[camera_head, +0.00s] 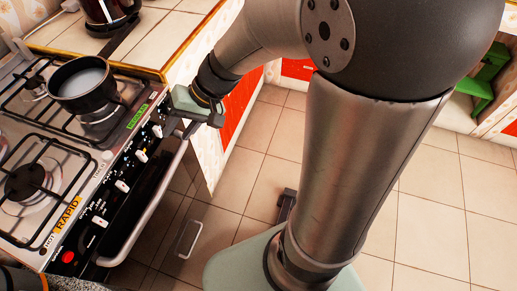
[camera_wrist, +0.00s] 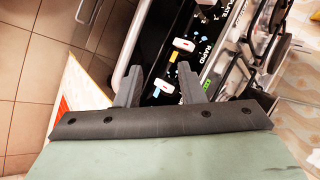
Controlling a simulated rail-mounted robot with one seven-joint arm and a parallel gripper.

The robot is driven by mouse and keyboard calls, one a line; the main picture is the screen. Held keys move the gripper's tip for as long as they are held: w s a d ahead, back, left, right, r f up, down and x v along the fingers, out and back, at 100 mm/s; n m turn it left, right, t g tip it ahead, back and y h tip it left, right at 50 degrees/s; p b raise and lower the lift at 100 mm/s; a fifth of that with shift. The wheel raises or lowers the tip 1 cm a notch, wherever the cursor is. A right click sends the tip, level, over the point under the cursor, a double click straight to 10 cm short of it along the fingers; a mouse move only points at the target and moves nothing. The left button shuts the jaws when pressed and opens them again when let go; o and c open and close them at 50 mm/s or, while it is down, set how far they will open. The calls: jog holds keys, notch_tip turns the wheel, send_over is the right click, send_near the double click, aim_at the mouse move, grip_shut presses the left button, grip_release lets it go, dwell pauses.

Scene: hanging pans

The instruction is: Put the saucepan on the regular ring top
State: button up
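The saucepan (camera_head: 84,88), dark with a pale inside, stands upright on the back-right part of the hob in the head view.
White knobs (camera_head: 122,186) and an oven handle (camera_head: 150,205) line the stove front. A tiled counter (camera_head: 150,45) with a dark kettle-like item (camera_head: 108,14) adjoins behind. Open floor lies right.

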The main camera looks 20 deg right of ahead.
jog(key=s+d+f+g+h, duration=0.1)
jog(key=s+d+f+h, duration=0.1)
jog(key=s+d+h, duration=0.6)
jog(key=s+d, duration=0.4)
jog(key=d, duration=0.2)
jog(key=shift+s+n, duration=0.25)
jog(key=shift+n, duration=0.15)
dwell(1.0)
